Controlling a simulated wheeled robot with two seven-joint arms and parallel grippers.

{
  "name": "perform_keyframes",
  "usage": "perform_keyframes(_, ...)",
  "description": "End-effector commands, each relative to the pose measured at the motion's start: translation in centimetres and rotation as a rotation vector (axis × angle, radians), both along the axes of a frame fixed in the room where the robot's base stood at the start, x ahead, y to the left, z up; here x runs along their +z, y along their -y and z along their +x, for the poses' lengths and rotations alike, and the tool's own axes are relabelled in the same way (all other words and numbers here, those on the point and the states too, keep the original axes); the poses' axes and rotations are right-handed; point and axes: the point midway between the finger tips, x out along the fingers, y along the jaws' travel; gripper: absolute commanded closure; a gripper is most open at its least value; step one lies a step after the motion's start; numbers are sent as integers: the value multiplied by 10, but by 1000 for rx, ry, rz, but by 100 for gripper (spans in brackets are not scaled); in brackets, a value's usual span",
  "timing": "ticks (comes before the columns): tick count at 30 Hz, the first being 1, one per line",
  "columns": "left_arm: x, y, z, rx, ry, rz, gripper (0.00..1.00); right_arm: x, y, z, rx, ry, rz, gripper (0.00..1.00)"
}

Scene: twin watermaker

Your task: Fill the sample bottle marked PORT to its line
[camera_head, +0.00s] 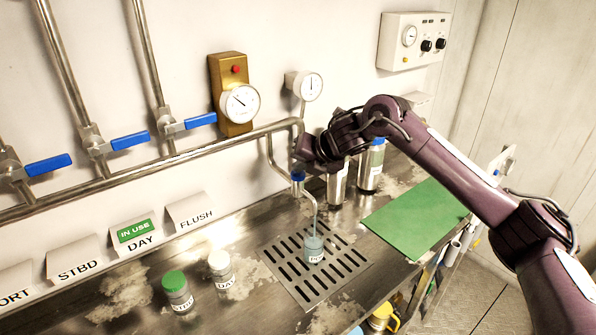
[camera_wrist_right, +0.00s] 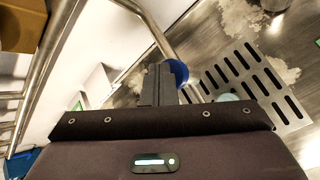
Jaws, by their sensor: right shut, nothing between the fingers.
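The sample bottle (camera_head: 314,249), whose partly readable label starts with P, stands upright on the slotted drain grate (camera_head: 284,262). It looks pale blue; its line and liquid level are too small to read. The thin outlet tube (camera_head: 312,208) comes down to its mouth. My right gripper (camera_head: 301,172) is shut and empty at the small blue tap knob (camera_head: 298,175) above the outlet. In the right wrist view the shut fingers (camera_wrist_right: 159,84) lie beside or against the knob (camera_wrist_right: 178,72); contact is unclear. The bottle's top (camera_wrist_right: 227,98) peeks above the gripper body. My left gripper is not in view.
A green-capped bottle (camera_head: 178,291) and a white-capped bottle (camera_head: 221,269) stand left of the grate. Cards line the wall; the DAY card (camera_head: 138,238) bears a green IN USE tag. Blue valve levers (camera_head: 131,141), metal cylinders (camera_head: 370,167) and a green mat (camera_head: 415,221) surround the area.

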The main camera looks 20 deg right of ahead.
Motion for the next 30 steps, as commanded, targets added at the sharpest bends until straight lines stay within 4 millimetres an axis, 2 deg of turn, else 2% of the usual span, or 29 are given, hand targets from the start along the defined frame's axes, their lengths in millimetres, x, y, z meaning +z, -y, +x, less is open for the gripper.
perform_keyframes(22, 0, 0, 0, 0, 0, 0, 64, -2, 0, 0, 0, -4, -2, 100)
perform_keyframes(30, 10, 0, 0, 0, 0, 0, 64, 10, 0, 0, 0, -3, -1, 100)
